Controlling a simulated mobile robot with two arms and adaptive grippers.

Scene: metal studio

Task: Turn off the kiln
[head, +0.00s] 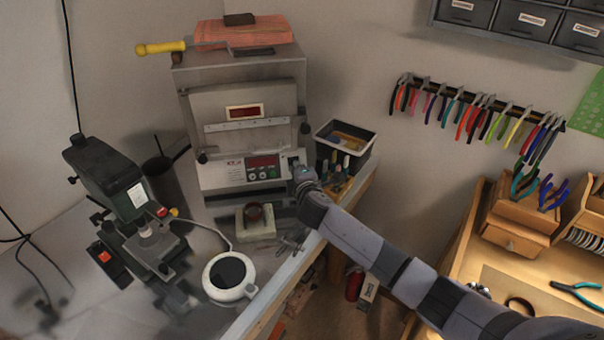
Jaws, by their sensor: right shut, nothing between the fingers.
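The kiln (245,105) is a grey metal box at the back of the left bench. Its lower front panel has a red display (262,161) with small buttons below it. My right gripper (297,166) is at the right end of that panel, with its arm coming in from the lower right. The gripper is shut and empty. It hides the right end of the panel, and I cannot tell whether it touches it. Whether the switch there is on or off cannot be seen. My left gripper is not in view.
A black and green drill press (110,180) stands left of the kiln. A white pot (229,277) sits on the bench in front. A grey bin (346,142) and a rack of small tools stand right of the kiln. Pliers (480,115) hang on the wall.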

